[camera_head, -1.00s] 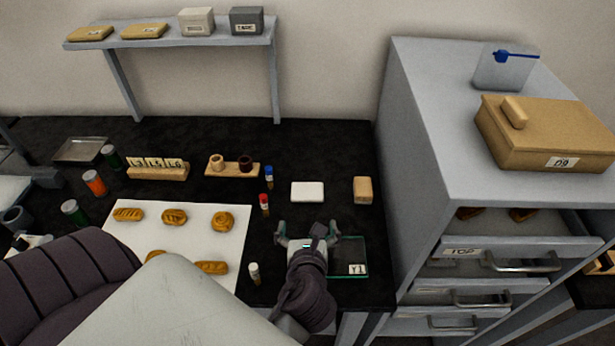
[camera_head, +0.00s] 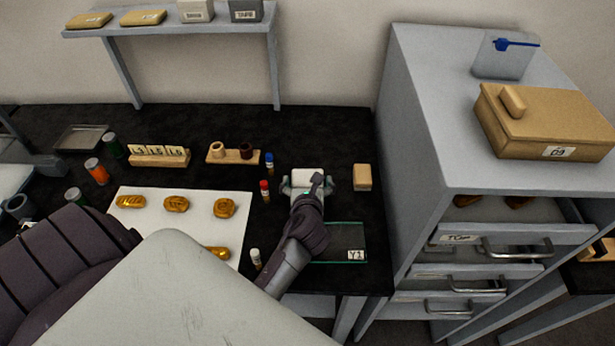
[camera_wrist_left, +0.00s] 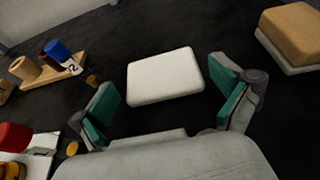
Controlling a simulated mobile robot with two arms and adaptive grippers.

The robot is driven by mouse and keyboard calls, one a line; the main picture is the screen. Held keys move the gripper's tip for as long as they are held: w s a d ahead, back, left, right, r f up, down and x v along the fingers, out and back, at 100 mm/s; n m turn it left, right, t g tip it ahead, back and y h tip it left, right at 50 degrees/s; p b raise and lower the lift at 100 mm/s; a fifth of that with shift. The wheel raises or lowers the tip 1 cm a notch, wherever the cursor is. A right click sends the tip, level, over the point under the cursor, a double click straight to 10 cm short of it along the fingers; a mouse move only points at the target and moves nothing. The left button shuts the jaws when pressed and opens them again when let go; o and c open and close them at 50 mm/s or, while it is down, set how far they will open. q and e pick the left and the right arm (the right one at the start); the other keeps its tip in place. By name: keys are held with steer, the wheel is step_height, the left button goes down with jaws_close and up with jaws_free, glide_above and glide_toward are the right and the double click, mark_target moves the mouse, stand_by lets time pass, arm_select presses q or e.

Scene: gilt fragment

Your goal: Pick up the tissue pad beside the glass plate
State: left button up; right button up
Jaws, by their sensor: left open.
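The tissue pad (camera_head: 309,175) is a white rounded block lying on the black bench top. In the left wrist view the pad (camera_wrist_left: 165,75) lies ahead of the fingertips, near the middle of the gap between them. My left gripper (camera_head: 308,186) is open, with its green-padded fingers (camera_wrist_left: 172,108) spread wide on either side, and nothing is held. In the head view it covers the pad's near part. The glass plate (camera_head: 340,238), labelled Y1, lies on the bench nearer the front edge, partly hidden by my left arm. My right gripper is not in view.
A wooden block (camera_head: 362,177) lies right of the pad. Red-capped (camera_head: 264,191) and blue-capped (camera_head: 269,163) vials stand to its left. A wooden stand (camera_head: 232,156) is behind them. A white sheet (camera_head: 190,230) carries several gilt pieces. The grey drawer cabinet (camera_head: 420,130) bounds the right side.

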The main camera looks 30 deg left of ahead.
arm_select(q)
steer(key=shift+w+a+f, duration=0.3)
steer(key=shift+w+a, duration=0.05)
steer(key=shift+w, duration=0.15)
steer(key=shift+s, duration=0.1)
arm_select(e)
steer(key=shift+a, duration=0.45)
arm_select(q)
steer(key=c, duration=0.5)
steer(key=shift+c, duration=0.2)
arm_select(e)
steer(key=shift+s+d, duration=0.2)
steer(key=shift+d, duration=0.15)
arm_select(q)
steer(key=shift+r, duration=0.1)
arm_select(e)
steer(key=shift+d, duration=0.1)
